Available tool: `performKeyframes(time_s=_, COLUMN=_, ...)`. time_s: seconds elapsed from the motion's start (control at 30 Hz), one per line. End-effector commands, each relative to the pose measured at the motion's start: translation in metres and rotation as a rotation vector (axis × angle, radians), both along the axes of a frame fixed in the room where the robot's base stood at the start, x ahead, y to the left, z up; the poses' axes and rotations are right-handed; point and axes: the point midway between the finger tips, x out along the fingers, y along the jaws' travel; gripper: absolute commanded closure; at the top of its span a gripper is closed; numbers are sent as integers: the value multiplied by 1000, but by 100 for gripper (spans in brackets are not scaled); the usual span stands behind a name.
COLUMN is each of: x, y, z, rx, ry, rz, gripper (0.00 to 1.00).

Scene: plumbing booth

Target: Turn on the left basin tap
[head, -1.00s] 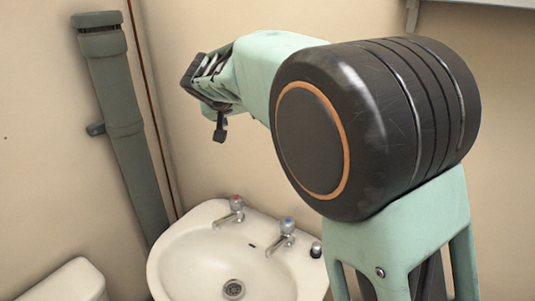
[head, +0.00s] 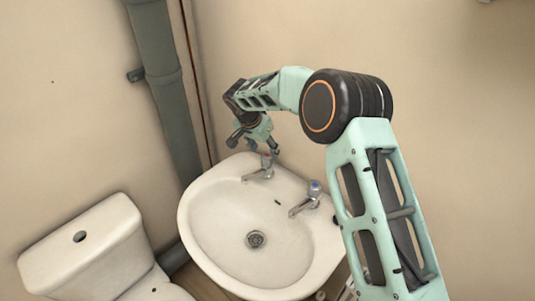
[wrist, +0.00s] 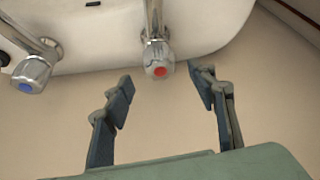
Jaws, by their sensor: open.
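The left basin tap (head: 260,171) is chrome and stands at the back left of the white basin (head: 196,222). The tap's top is partly hidden by the gripper in the head view.
The right tap with a blue cap (head: 312,193) stands to the right, also in the wrist view (wrist: 31,72). A grey pipe (head: 165,90) runs down the wall at left. A white toilet cistern (head: 85,245) is at lower left. The basin bowl is empty.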

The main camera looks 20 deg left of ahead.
Motion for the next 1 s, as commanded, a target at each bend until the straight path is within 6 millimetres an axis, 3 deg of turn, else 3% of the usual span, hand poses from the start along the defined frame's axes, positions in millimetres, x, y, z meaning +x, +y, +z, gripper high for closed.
performKeyframes(time_s=0.3, x=17, y=-3, z=-39, rx=1, ry=0, rz=1, gripper=48)
performKeyframes(time_s=0.73, x=20, y=-4, z=-47, rx=0, ry=-2, rz=1, gripper=48)
performKeyframes(time_s=1.0, x=20, y=-4, z=-47, rx=0, ry=-2, rz=1, gripper=77)
